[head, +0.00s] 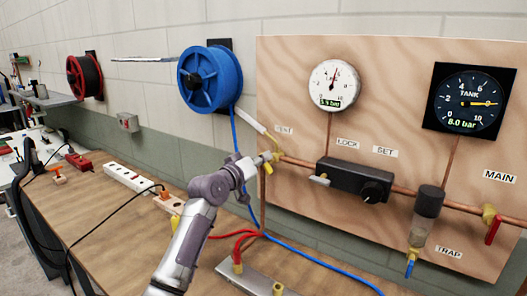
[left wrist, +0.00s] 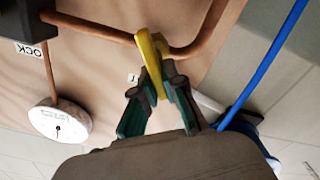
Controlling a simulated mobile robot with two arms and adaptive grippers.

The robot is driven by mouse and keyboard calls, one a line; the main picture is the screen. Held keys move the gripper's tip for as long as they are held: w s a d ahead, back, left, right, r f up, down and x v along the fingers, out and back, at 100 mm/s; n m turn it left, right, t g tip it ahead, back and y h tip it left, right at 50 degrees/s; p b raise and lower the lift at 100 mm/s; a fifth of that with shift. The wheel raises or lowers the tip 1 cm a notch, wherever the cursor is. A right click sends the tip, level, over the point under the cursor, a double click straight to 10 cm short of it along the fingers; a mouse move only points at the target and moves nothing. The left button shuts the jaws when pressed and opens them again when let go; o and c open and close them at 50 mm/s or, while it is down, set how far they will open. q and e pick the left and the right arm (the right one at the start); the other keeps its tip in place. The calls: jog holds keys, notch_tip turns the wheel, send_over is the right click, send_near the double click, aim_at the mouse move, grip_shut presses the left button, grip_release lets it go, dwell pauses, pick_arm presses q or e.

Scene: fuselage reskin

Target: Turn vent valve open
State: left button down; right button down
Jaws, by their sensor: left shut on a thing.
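The vent valve's yellow handle (head: 277,155) is on the copper pipe at the left of the wooden panel, near the vent label (head: 283,130). In the left wrist view the yellow handle (left wrist: 150,52) stands between my fingers, slanted against the copper pipe. My left gripper (head: 267,159) reaches it from the left; its teal fingers (left wrist: 162,88) are shut on the handle. The gripper partly hides the valve body in the head view. My right gripper is in neither view.
The panel carries a white gauge (head: 333,85), a dark tank gauge (head: 468,101) reading 8.0 bar, a black regulator (head: 351,180) and a red main handle (head: 493,229). A blue hose reel (head: 208,79) hangs left. A power strip (head: 130,178) lies on the bench (head: 110,225).

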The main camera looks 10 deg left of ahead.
pick_arm(q)
jog(key=n+p, duration=0.1)
jog(key=n, duration=0.1)
jog(key=n+p, duration=0.1)
jog(key=n, duration=0.1)
jog(key=f+n+p, duration=0.1)
jog(key=n+p, duration=0.1)
jog(key=shift+a, duration=0.2)
jog(key=shift+w+f+n+p, duration=0.1)
jog(key=shift+f+n+p, duration=0.1)
jog(key=shift+n+p, duration=0.75)
jog(key=shift+f+n+p, duration=0.2)
jog(key=shift+n+p, duration=0.2)
jog(key=shift+n, duration=1.05)
jog(key=c, duration=1.2)
grip_release()
jog(key=shift+c, duration=0.2)
jog(key=shift+r, duration=0.1)
